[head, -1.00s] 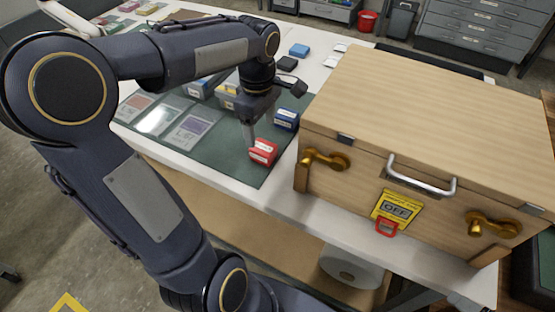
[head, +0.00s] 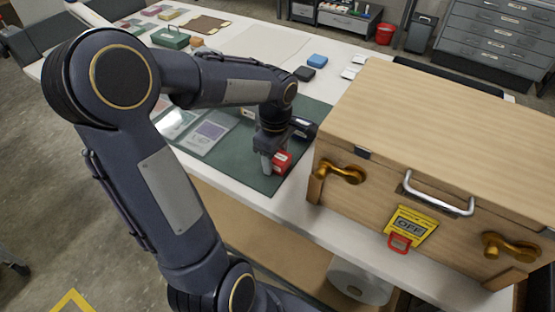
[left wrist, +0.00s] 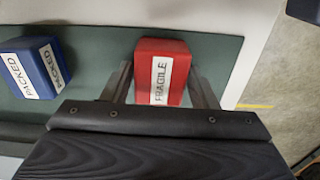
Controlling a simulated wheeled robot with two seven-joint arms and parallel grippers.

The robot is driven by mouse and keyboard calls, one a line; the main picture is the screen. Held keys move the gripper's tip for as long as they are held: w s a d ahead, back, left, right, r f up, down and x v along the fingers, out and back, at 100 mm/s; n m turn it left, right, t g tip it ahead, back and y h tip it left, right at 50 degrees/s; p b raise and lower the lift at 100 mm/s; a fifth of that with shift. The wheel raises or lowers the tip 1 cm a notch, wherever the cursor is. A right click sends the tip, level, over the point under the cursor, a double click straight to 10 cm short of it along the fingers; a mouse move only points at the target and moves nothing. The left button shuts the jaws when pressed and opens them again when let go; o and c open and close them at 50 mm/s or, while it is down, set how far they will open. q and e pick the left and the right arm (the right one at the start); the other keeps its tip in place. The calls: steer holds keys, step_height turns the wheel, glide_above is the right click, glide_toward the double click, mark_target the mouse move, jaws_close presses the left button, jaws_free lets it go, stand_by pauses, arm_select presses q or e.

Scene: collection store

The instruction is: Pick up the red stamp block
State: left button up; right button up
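The red stamp block (head: 281,161) sits on the green mat (head: 258,182) near the table's front edge, left of the wooden crate. In the left wrist view the red block (left wrist: 175,66) shows a white label reading FRAGILE. My left gripper (head: 272,166) is down at the block. In the left wrist view its two fingers (left wrist: 162,88) are spread, one on each side of the block's near end, with a visible gap at least on the left. The gripper hides part of the block in the head view. My right gripper is not in view.
A blue block labelled PACKED (left wrist: 34,68) stands left of the red one in the left wrist view. The large wooden crate (head: 430,130) with brass latches stands close on the right. Cards (head: 209,132) lie on the mat to the left.

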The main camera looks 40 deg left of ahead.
arm_select(q)
steer(key=c, duration=0.7)
steer(key=shift+r, duration=0.1)
steer(key=shift+r, duration=0.45)
step_height(320, 180, up, 2)
steer(key=shift+a+r, duration=0.1)
steer(key=shift+r, duration=0.15)
steer(key=s+a+r, duration=0.4)
steer(key=s+r, duration=0.5)
steer(key=s, duration=0.4)
steer(key=shift+s+r, duration=0.2)
steer(key=shift+r, duration=0.05)
